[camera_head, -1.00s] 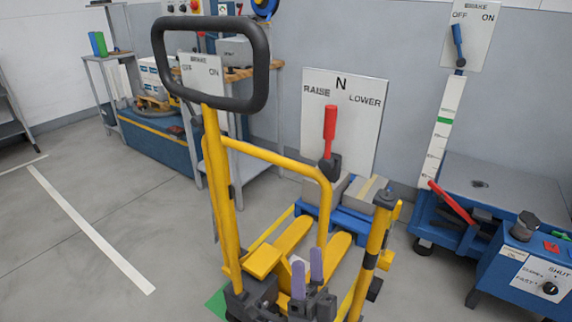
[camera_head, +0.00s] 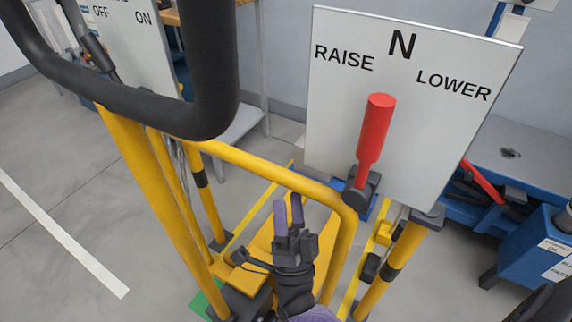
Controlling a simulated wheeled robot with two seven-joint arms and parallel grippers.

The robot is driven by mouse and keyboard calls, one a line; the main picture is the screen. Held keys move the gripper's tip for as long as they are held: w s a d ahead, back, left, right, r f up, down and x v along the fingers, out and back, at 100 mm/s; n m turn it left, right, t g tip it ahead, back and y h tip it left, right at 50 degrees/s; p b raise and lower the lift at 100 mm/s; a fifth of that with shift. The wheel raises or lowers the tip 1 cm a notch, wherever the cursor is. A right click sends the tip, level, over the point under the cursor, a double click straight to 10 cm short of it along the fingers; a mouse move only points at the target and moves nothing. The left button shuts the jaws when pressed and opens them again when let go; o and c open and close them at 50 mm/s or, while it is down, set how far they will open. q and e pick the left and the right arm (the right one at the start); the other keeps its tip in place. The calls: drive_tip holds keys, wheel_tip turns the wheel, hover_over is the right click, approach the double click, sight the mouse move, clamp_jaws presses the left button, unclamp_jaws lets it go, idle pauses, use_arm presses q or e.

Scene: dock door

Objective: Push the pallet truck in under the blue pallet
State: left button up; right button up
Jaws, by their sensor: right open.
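The yellow pallet truck (camera_head: 150,180) fills the left and middle of the view. Its black loop handle (camera_head: 214,80) is large at the upper left. A red lever (camera_head: 376,130) stands upright before a white board (camera_head: 420,130) marked RAISE, N and LOWER, beneath the N. Only a sliver of the blue pallet (camera_head: 369,208) shows below the board; most is hidden, so I cannot tell how the forks sit to it. My right gripper (camera_head: 288,213), with purple fingers, is open and empty, among the truck's yellow bars and below the lever. My left gripper is not in view.
A white BRAKE board (camera_head: 128,40) with OFF and ON stands behind the handle. A blue bench (camera_head: 500,150) and a blue box (camera_head: 535,245) stand at the right. A green floor patch (camera_head: 200,303) lies by the truck. The floor at left, with a white line (camera_head: 65,235), is clear.

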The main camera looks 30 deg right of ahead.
sight(288, 188)
drive_tip(key=x, duration=0.5)
clamp_jaws()
idle(0.9)
idle(0.4)
